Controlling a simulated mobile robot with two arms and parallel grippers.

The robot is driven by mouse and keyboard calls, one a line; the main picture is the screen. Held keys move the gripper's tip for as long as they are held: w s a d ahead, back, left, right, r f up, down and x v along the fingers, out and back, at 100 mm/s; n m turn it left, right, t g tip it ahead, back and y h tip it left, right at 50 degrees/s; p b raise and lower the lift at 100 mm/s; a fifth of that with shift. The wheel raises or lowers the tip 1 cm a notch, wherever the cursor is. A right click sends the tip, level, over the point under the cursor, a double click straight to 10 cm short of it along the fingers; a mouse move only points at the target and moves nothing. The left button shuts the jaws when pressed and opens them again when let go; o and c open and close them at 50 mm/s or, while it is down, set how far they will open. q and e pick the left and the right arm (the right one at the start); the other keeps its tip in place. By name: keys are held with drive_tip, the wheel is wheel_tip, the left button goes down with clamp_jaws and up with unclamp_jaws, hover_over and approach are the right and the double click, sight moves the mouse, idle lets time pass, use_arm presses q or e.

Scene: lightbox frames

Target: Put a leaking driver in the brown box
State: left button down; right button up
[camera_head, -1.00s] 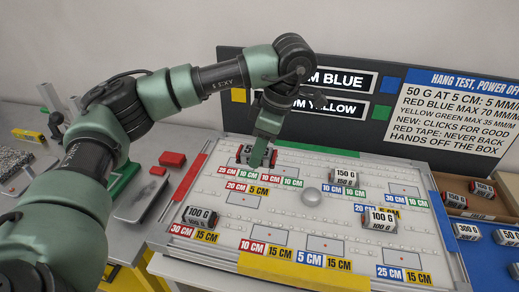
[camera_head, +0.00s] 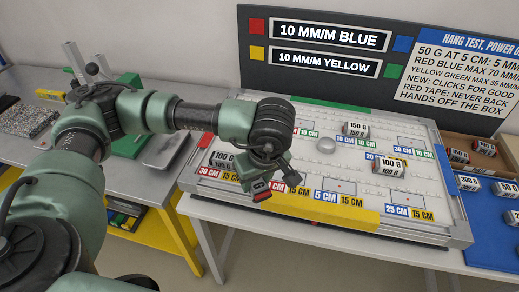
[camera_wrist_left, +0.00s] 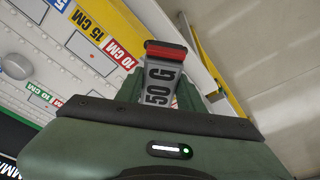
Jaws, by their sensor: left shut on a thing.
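My left gripper (camera_head: 268,184) is shut on a driver marked 50 G, held in the air around the board's front yellow edge. In the left wrist view the driver (camera_wrist_left: 163,82) shows a grey labelled side and a red end pointing away from the gripper. The brown box (camera_head: 484,146) stands at the far right, beyond the board's right edge, with several drivers in it. Other drivers sit on the white board (camera_head: 420,180): one marked 150 G (camera_head: 355,130), one 100 G (camera_head: 393,165) and another 100 G (camera_head: 222,161). My right gripper is out of view.
A blue mat (camera_head: 490,225) with several drivers lies right of the board. A silver knob (camera_head: 326,145) stands up from the board. The dark sign panel (camera_head: 400,30) rises behind it. A grey bench (camera_head: 185,170) is at left.

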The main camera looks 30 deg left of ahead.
use_arm(q)
drive_tip(key=s+d+f+m+t+h, duration=0.1)
drive_tip(key=s+d+f+m, duration=0.4)
drive_tip(key=s+f+m, duration=0.5)
drive_tip(key=shift+s+f+m+h, duration=0.15)
drive_tip(key=shift+f+m+h, duration=0.45)
drive_tip(key=shift+f+h, duration=0.35)
